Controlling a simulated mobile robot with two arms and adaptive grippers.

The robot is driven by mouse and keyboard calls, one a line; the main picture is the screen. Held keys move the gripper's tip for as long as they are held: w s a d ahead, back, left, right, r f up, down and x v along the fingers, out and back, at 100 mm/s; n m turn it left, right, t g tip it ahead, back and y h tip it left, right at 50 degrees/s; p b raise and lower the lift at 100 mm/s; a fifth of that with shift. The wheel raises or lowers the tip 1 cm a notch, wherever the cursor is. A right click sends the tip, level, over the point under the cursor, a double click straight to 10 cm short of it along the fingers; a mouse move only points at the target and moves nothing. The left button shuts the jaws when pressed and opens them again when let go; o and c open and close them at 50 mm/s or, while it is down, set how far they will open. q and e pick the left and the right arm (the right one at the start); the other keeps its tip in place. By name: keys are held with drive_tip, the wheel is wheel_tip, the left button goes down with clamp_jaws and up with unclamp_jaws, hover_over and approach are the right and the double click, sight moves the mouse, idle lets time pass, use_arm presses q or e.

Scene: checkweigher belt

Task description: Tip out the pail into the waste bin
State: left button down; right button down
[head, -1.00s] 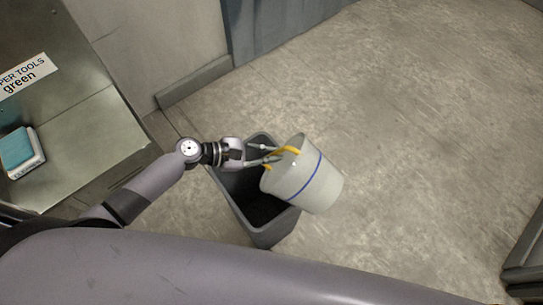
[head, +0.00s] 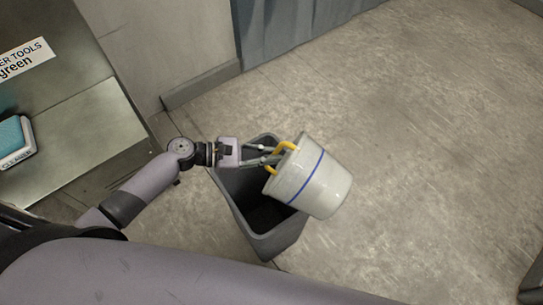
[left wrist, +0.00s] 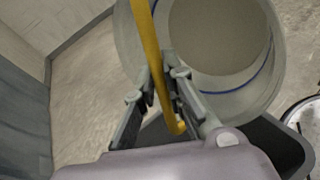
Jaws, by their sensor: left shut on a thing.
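The pail (head: 318,182) is white with a blue stripe and a yellow handle (head: 284,150). It is held tilted above the right side of the grey waste bin (head: 274,243), partly beyond its right rim. My left gripper (head: 276,155) is shut on the yellow handle, at the pail's left side. In the left wrist view the handle (left wrist: 150,50) runs between the fingers (left wrist: 158,95), with the round pail (left wrist: 262,100) behind it. My right gripper is out of view.
A metal bench (head: 85,135) stands at the left, with a blue and white box (head: 17,145) and a sign (head: 20,62) on it. A wall (head: 165,45) with a kerb is behind.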

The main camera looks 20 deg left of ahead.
use_arm(q)
drive_tip(key=shift+w+a+f+n+h+b, duration=0.2)
drive_tip(key=shift+f+b, duration=0.35)
drive_tip(key=shift+b, duration=0.45)
drive_tip(key=shift+s+a+f+n+h+b, duration=0.15)
drive_tip(key=shift+a+f+h+b, duration=0.15)
drive_tip(key=shift+f+b, duration=0.45)
drive_tip(key=shift+w+a+f+n+h+b, duration=0.2)
drive_tip(key=shift+a+f+b, duration=0.15)
drive_tip(key=shift+b, duration=0.85)
drive_tip(key=shift+a+f+h+b, duration=0.25)
drive_tip(key=shift+f+h+b, duration=0.1)
drive_tip(key=shift+b, duration=0.45)
drive_tip(key=shift+r, duration=0.15)
